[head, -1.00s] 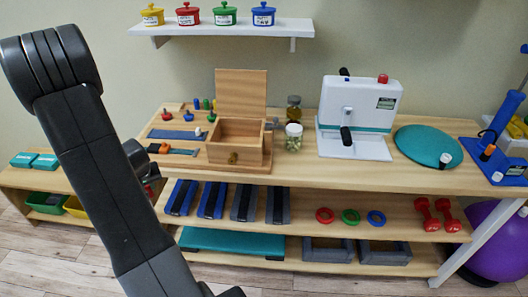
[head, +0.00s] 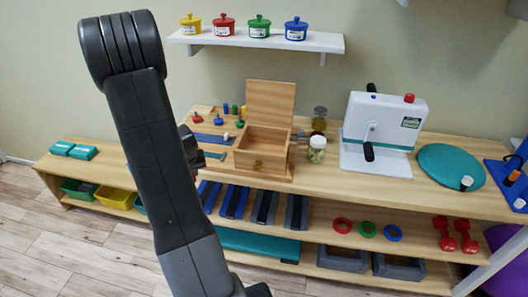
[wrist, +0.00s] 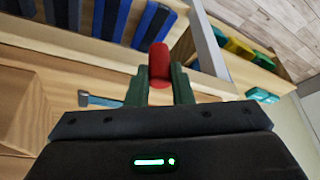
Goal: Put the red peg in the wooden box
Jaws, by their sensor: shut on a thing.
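In the wrist view my gripper (wrist: 160,76) is shut on the red peg (wrist: 159,62), which sticks out between the dark green fingertips. The wooden box (head: 264,164) stands on the bench top in the head view, with its lid (head: 270,102) raised at the back and its inside open from above. In the head view my arm stands left of the box, and the gripper and held peg cannot be made out there.
Left of the box are small coloured pieces, including a red one (head: 197,117). Jars (head: 317,148) and a white machine (head: 380,130) stand to its right. A wall shelf (head: 260,41) with pots hangs above. Floor at the left (head: 60,235) is clear.

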